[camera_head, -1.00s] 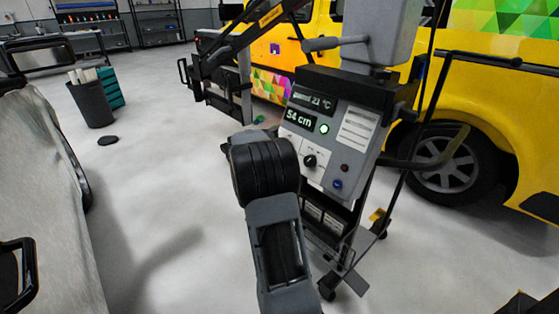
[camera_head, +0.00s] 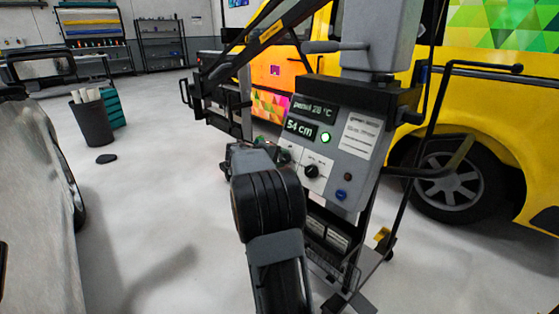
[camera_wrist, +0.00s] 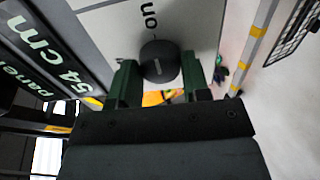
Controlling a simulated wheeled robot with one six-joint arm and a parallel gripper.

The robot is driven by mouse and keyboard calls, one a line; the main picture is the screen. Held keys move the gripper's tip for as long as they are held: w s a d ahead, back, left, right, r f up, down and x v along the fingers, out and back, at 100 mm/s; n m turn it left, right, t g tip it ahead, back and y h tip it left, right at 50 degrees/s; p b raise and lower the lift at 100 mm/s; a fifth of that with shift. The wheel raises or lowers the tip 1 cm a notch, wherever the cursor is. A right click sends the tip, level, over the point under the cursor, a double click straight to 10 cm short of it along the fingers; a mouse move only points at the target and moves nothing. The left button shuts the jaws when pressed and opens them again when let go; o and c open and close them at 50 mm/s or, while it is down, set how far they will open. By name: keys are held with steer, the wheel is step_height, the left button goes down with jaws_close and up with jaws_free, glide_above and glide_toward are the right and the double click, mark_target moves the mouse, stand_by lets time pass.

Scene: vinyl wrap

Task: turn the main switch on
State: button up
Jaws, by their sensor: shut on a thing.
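The control panel (camera_head: 345,185) stands upright ahead of me, with lit displays and a green lamp (camera_head: 325,137). In the wrist view, the main switch is a round black knob (camera_wrist: 159,52) on the light panel face. The word "on" (camera_wrist: 148,15) is printed beside it, and a short pale mark shows on the knob. The two green fingers of my gripper (camera_wrist: 159,70) stand on either side of the knob and are shut on it. In the head view my arm hides this knob and the fingertips. Another black knob (camera_head: 312,171) shows uncovered to the right.
A blue button (camera_head: 341,194) and a dark red one (camera_head: 347,177) sit lower on the panel. A yellow van (camera_head: 420,110) stands close behind the machine. A dark bin (camera_head: 93,124) is at the left. The floor between is mostly clear.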

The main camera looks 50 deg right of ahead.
steer(key=o, duration=0.9)
steer(key=p+v, duration=0.3)
steer(key=v, duration=1)
steer(key=shift+a+r, duration=0.15)
steer(key=shift+a, duration=0.25)
